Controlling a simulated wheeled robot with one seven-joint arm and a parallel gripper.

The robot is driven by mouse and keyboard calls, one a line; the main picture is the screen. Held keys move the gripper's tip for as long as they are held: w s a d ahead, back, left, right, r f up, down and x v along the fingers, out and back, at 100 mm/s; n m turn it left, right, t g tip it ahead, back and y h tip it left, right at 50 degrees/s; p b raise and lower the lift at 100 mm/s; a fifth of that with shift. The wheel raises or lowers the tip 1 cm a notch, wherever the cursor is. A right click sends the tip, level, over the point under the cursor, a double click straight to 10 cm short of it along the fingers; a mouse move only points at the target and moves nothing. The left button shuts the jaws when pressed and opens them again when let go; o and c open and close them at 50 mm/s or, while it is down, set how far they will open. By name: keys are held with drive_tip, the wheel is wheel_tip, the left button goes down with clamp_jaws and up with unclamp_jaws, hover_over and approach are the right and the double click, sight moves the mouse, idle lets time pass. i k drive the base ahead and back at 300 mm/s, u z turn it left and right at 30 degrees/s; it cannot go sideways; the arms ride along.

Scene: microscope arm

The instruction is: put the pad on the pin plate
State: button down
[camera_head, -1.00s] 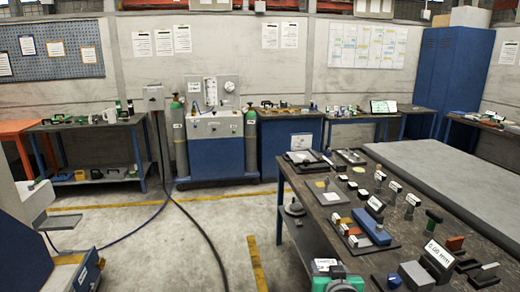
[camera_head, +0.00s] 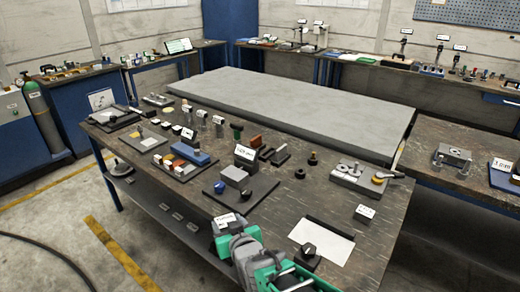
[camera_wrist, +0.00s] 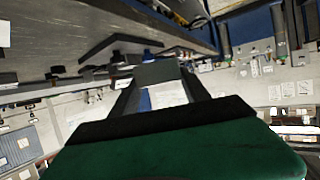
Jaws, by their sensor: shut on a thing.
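My gripper (camera_wrist: 160,92) is in the wrist view, its two dark fingers shut on a flat grey piece (camera_wrist: 158,73), which I take to be the pad. Part of the piece is hidden between the fingers. In the head view my grey and green arm reaches in from the bottom edge, over the front of the workbench; a white-faced item (camera_head: 226,221) shows at its far end. I cannot tell for sure which item is the pin plate. A grey plate (camera_head: 345,180) with round parts on it lies at the right of the bench, apart from my gripper.
The workbench (camera_head: 300,215) carries many small items, among them a blue block (camera_head: 195,153), a labelled display (camera_head: 245,155) and a white sheet (camera_head: 322,240) with a black knob. A large grey slab (camera_head: 300,105) lies behind.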

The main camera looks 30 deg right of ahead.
sight(364, 177)
drive_tip(key=u, duration=1)
drive_tip(key=i, duration=0.95)
drive_tip(key=u, duration=0.4)
drive_tip(key=i, duration=1)
drive_tip(key=z, duration=1.05)
drive_tip(key=i, duration=0.65)
drive_tip(key=z, duration=0.7)
